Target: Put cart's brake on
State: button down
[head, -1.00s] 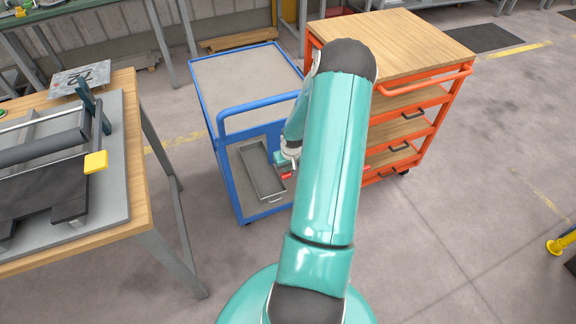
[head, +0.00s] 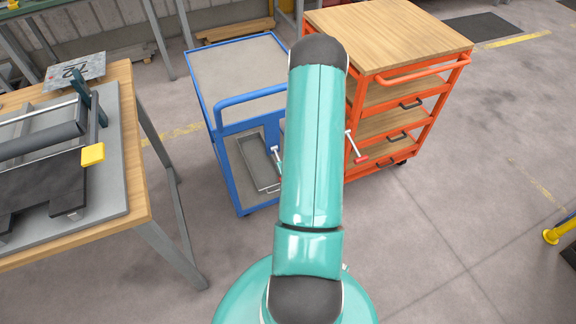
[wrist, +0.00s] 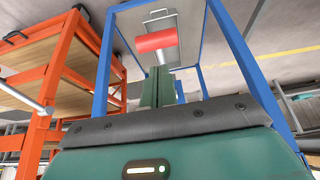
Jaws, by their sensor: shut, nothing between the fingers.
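The blue cart (head: 236,187) stands at the centre left with a grey top and a lower shelf. A pale lever (head: 276,155) with a red end shows at its front, partly behind my arm. In the wrist view a red cylindrical handle (wrist: 155,42) is just beyond the tips of my gripper (wrist: 159,72). My gripper is shut and empty; I cannot tell whether it touches the handle. In the head view my arm hides the gripper. The orange cart (head: 399,77) beside it also has a pale lever with a red handle (head: 360,159).
A grey metal tray (head: 256,165) lies on the blue cart's lower shelf. A wooden workbench (head: 128,150) with a bending machine stands at the left. The orange cart is close to the arm's right. Open floor (head: 440,220) lies at the right front.

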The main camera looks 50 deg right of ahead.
jog(key=shift+s+a+f, duration=0.1)
jog(key=shift+s+f, duration=0.05)
jog(key=shift+f, duration=1)
jog(key=shift+s+a+f, duration=0.1)
jog(key=shift+s+f, duration=0.05)
jog(key=shift+f, duration=0.95)
jog(key=shift+f, duration=0.1)
